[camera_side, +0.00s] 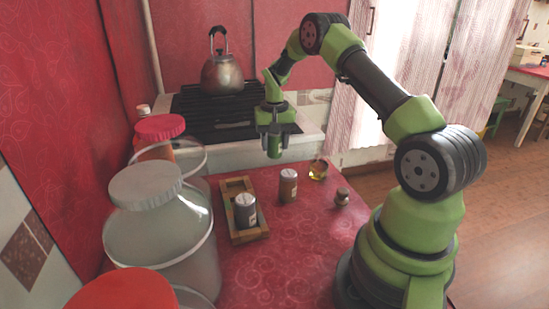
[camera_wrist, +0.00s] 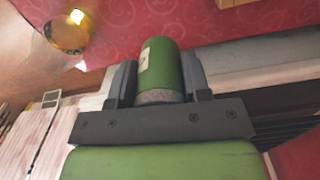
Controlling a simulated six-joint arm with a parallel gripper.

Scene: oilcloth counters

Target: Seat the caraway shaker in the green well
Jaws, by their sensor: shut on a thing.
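My gripper (camera_side: 275,128) is shut on a green shaker (camera_side: 274,147), held upright above the counter's far side. In the wrist view this shaker (camera_wrist: 165,62) has a pale label and a grey end, between the two dark fingers (camera_wrist: 160,80). A wooden rack (camera_side: 231,186) lies on the red counter, left of and below the gripper. A dark grey shaker (camera_side: 245,211) stands in its near part. Its far part looks empty; I cannot make out a green well. A brown shaker (camera_side: 288,186) stands right of the rack. No label is readable, so I cannot tell which is caraway.
A small amber jar (camera_side: 318,170) and a small metal-topped pot (camera_side: 342,197) stand at the right. Large lidded jars (camera_side: 160,235) crowd the left. A stove (camera_side: 215,112) with a kettle (camera_side: 222,73) is behind. The counter's near middle is clear.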

